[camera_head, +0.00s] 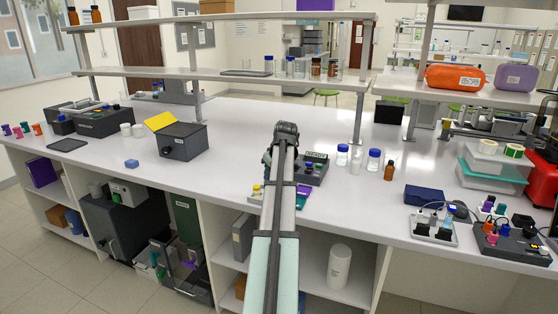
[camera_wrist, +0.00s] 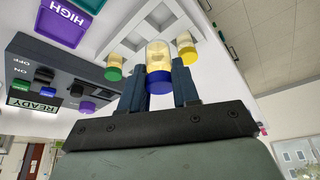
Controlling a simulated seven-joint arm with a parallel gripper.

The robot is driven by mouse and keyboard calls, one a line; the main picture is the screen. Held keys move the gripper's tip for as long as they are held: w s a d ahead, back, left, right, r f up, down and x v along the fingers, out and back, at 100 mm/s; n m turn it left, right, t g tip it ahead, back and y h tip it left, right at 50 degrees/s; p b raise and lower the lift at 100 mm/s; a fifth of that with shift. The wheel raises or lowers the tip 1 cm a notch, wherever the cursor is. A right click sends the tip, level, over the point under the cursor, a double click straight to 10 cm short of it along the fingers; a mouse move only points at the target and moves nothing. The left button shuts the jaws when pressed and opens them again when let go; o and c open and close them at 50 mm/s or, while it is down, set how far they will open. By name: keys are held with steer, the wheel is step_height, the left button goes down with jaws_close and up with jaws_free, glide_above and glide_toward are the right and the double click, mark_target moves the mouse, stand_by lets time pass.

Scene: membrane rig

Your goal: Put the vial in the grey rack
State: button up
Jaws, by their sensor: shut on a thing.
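In the wrist view my gripper (camera_wrist: 159,86) is shut on a vial (camera_wrist: 158,57) with a pale yellow body and a blue cap. The vial is between the two dark fingers, with its cap toward the wrist. Just beyond it is the pale grey rack (camera_wrist: 143,22) with square openings. A green-capped vial (camera_wrist: 115,64) and a yellow-capped vial (camera_wrist: 186,46) are at the rack, one on each side of the held vial. I cannot tell whether the held vial touches the rack. In the head view my arm hides the gripper and the held vial.
A dark control box (camera_wrist: 55,82) with knobs and a READY label is close beside the rack; it also shows in the head view (camera_head: 313,170). A purple card marked HIGH (camera_wrist: 64,20) lies near it. Blue-capped bottles (camera_head: 374,160) stand to the right. The bench left of my arm has free room.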

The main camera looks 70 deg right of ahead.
steer(key=n, duration=0.1)
steer(key=a+n+y, duration=0.1)
steer(key=n, duration=0.1)
steer(key=shift+w, duration=0.15)
steer(key=shift+f, duration=0.15)
steer(key=shift+f, duration=1.8)
steer(key=shift+f, duration=1.4)
stand_by(2.2)
steer(key=o, duration=1.2)
steer(key=shift+o, duration=0.2)
steer(key=shift+r, duration=0.15)
steer(key=shift+r, duration=2.9)
